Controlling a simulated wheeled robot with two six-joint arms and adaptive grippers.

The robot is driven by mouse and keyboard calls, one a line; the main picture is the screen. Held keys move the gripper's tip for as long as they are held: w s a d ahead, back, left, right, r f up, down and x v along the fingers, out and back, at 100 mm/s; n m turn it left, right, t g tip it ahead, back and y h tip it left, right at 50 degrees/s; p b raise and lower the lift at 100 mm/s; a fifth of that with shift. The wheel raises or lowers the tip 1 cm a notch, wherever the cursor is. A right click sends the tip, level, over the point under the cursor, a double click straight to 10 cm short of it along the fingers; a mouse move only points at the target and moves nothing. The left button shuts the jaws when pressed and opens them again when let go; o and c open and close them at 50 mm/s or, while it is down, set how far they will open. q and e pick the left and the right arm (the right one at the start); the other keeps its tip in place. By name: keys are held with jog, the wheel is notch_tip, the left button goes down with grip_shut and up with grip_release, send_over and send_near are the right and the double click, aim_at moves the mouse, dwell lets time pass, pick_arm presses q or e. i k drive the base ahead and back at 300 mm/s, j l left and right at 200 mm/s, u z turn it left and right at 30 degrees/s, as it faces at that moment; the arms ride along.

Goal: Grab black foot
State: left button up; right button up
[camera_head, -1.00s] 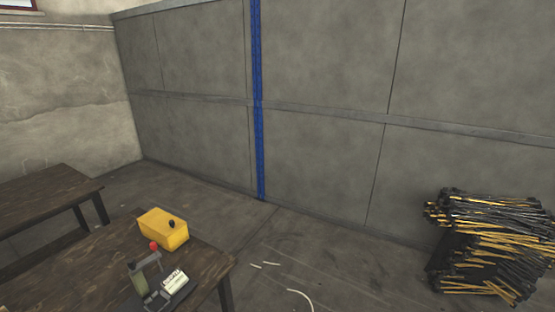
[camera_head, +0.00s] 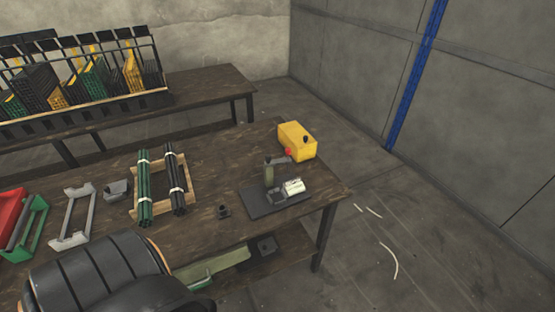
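A small black piece (camera_head: 223,211) stands on the wooden workbench (camera_head: 215,235), left of the rivet press; it may be the black foot, but it is too small to be sure. The rivet press (camera_head: 270,176) has a red knob and a white label and stands on a dark base plate near the bench's right end. A dark block (camera_head: 263,246) sits on the shelf below the bench top. Neither of my grippers shows in the head view.
A wooden frame (camera_head: 191,190) holds two bundles of dark tubes. Grey and green brackets and a red bin (camera_head: 10,215) lie at the left. A yellow box (camera_head: 297,141) stands behind the press. A rack of coloured parts stands on the back table (camera_head: 205,88).

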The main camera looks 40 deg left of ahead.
aim_at(223, 212)
jog(key=k+j+u, duration=0.1)
jog(key=u, duration=1.5)
jog(key=i+j, duration=0.05)
